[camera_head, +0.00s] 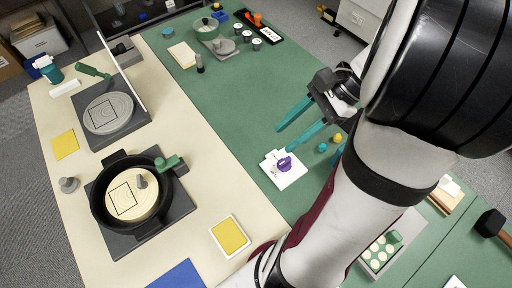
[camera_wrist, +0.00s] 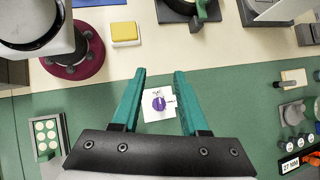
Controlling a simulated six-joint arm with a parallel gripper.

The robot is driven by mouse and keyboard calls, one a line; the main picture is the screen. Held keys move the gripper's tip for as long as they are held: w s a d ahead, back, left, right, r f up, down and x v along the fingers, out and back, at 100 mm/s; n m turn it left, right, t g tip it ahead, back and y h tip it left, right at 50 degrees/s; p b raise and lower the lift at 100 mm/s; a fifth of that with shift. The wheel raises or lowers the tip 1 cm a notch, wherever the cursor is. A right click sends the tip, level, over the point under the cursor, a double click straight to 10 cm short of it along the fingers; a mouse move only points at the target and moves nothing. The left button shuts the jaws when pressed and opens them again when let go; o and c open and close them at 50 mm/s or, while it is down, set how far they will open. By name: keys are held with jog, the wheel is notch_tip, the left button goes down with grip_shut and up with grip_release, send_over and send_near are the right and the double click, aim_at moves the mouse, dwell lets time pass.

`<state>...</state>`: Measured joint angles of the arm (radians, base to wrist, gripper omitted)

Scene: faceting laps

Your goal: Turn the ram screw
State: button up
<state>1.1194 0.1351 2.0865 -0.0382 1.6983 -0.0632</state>
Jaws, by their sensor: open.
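A purple knob (camera_head: 284,164) sits on a white square plate (camera_head: 296,180) with dark marks, on the green mat; it looks like the ram screw. In the wrist view the purple knob (camera_wrist: 159,103) shows on the white plate (camera_wrist: 152,114) between my two teal fingers, seen beyond them. My gripper (camera_head: 285,140) is open and empty, its fingers well apart. In the wrist view my gripper (camera_wrist: 160,72) spans wider than the knob. The fingers look above the mat and apart from the knob; their exact height is hard to tell.
Small teal (camera_head: 322,147) and yellow (camera_head: 337,138) knobs lie right of the plate. A yellow pad in a white frame (camera_head: 230,235) and a black round pan (camera_head: 101,208) stand left. A tray of pale discs (camera_head: 368,262) is at lower right.

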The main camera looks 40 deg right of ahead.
jog(key=a+n+g+h, duration=0.1)
jog(key=a+n+g, duration=0.2)
jog(key=a+n, duration=0.35)
jog(key=s+d+r+m+h, duration=0.1)
jog(key=s+d+m+h, duration=0.15)
jog(key=d+m, duration=0.45)
jog(key=s+d+r+m+h, duration=0.2)
jog(key=s+d+m, duration=0.15)
jog(key=d, duration=0.75)
jog(key=s+d+r+m+h, duration=0.15)
jog(key=s+d+m, duration=0.25)
jog(key=d, duration=0.4)
notch_tip(320, 180, down, 16)
jog(key=shift+w+d+f, duration=0.1)
jog(key=shift+f, duration=0.15)
grip_shut()
